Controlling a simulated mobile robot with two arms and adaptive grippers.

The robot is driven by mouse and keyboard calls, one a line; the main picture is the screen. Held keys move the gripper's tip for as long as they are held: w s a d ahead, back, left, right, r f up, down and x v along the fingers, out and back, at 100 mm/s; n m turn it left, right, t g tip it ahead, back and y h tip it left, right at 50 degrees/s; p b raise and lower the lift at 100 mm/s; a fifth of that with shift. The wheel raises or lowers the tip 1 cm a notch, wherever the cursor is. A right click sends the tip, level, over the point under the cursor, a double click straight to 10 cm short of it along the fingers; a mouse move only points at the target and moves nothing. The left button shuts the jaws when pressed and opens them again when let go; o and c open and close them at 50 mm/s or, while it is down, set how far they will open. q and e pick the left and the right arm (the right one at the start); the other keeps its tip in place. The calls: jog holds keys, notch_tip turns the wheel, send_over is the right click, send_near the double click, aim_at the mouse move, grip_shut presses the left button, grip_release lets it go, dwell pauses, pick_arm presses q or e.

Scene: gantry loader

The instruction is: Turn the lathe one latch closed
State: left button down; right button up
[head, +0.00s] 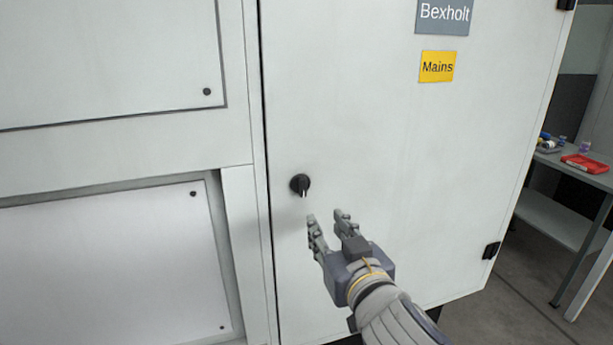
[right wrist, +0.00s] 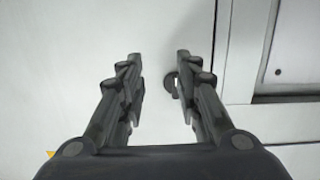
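The latch (head: 300,185) is a small round black knob with a light grey lever, set near the left edge of the white cabinet door (head: 400,140). Its lever points roughly downward in the head view. My right gripper (head: 329,217) is open and empty, a little below and to the right of the latch. In the right wrist view the latch (right wrist: 171,84) shows beside the right-hand finger, partly hidden by it, and the gripper (right wrist: 158,72) has a wide gap between its fingers. I cannot tell whether a finger touches the latch. My left gripper is not in view.
The door carries a grey "Bexholt" sign (head: 444,15) and a yellow "Mains" label (head: 437,66). Black hinges (head: 491,250) sit on its right edge. Framed panels (head: 110,265) lie left of the door. A side table with a red tray (head: 585,164) stands at the far right.

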jog(key=t+y, duration=0.1)
send_near(304, 181)
jog(key=s, duration=0.2)
jog(key=p+x, duration=0.1)
jog(key=x, duration=0.2)
jog(key=p+x, duration=0.1)
jog(key=x, duration=0.2)
jog(key=p+x, duration=0.1)
jog(key=x, duration=0.2)
jog(key=shift+w+d+r, duration=0.15)
jog(key=shift+w+d, duration=0.05)
jog(key=shift+d, duration=0.05)
jog(key=shift+w+a, duration=0.15)
jog(key=shift+w, duration=0.4)
grip_shut()
